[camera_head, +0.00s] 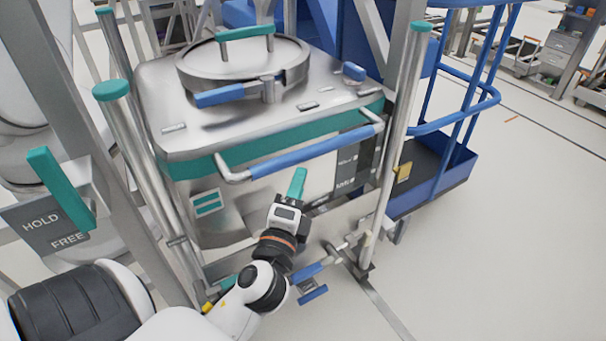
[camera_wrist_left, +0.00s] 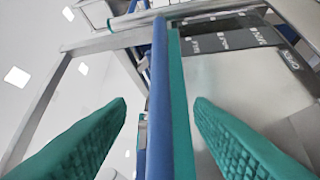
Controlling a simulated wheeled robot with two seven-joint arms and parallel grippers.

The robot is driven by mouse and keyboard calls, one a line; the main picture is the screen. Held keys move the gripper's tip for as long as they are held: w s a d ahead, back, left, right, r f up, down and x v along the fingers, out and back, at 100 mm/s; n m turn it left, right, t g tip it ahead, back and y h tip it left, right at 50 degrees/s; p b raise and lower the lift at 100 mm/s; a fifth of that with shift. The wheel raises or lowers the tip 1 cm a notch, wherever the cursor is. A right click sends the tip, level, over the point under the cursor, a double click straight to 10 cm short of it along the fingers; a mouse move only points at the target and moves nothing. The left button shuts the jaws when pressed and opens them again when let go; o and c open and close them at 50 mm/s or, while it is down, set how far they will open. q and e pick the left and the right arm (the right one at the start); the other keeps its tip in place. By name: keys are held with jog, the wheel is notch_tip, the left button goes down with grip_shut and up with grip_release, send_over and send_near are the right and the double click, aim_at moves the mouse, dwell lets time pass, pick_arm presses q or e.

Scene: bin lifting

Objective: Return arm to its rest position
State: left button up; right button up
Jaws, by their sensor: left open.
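My left arm comes in from the lower left in the head view. My left gripper (camera_head: 297,183) with teal fingers is in front of the steel bin (camera_head: 240,215), just below its blue front handle (camera_head: 312,156). In the left wrist view the two ribbed teal fingers of the left gripper (camera_wrist_left: 160,108) stand wide apart. A blue bar, which looks like that handle (camera_wrist_left: 158,75), runs through the gap between them with a teal band beside it. Neither finger visibly touches the bar. My right gripper is not in view.
The bin has a round lid (camera_head: 245,55) and stands between steel posts (camera_head: 400,120). A HOLD/FREE plate (camera_head: 45,225) with a teal lever (camera_head: 60,188) is at the left. A blue cart (camera_head: 440,170) stands at the right. The floor (camera_head: 500,260) at lower right is clear.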

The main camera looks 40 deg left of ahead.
pick_arm(q)
jog(key=shift+s+d, duration=0.15)
jog(key=shift+s, duration=0.3)
